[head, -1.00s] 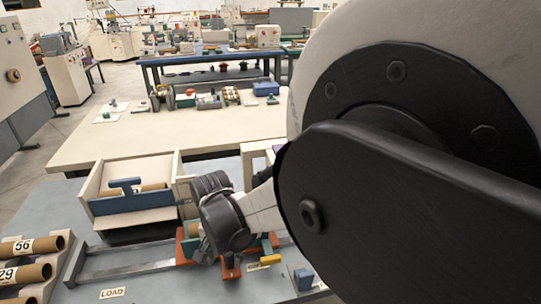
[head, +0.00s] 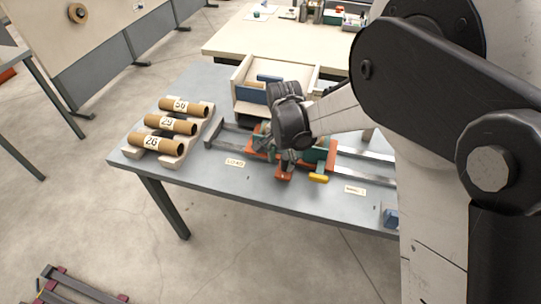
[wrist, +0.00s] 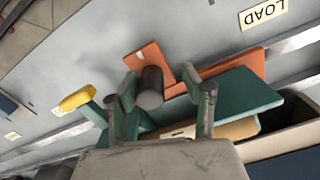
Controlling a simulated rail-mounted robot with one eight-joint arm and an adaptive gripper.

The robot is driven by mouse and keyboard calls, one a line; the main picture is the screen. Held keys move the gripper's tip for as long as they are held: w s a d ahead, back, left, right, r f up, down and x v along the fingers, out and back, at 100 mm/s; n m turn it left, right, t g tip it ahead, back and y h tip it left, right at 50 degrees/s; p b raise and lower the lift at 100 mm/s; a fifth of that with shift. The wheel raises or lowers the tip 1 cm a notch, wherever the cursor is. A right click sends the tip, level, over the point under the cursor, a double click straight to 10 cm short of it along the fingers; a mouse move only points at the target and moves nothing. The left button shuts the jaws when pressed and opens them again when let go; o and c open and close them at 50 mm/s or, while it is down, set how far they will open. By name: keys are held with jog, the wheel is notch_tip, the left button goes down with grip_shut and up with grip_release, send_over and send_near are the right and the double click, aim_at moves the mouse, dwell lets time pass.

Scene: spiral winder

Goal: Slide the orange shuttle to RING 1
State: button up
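The orange shuttle (head: 284,175) sits on two parallel metal rails on the grey table, just right of the LOAD label (head: 235,163). It carries teal blocks and a yellow-ended lever (head: 318,178). The RING 1 label (head: 355,190) lies farther right along the rails; its text is barely legible. My gripper (head: 287,158) is low over the shuttle and hides part of it. In the wrist view, my gripper (wrist: 168,92) has its fingers apart, with a dark round knob (wrist: 151,88) between them. The knob is close to the left finger, with a gap to the right one.
Several numbered cardboard tubes (head: 170,125) rest on a cradle left of the rails. An open tray (head: 242,75) with blue parts stands behind the shuttle. A blue block (head: 390,217) is at the front right. The rails right of the shuttle look clear where visible.

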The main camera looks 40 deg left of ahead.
jog(key=shift+a, duration=0.2)
notch_tip(320, 180, up, 14)
jog(key=d+n+b, duration=0.1)
jog(key=n+b, duration=0.2)
jog(key=n, duration=0.4)
jog(key=f, duration=1.3)
jog(key=shift+w+d+f, duration=0.15)
jog(key=shift+w+f, duration=0.05)
jog(key=shift+f, duration=0.2)
grip_shut()
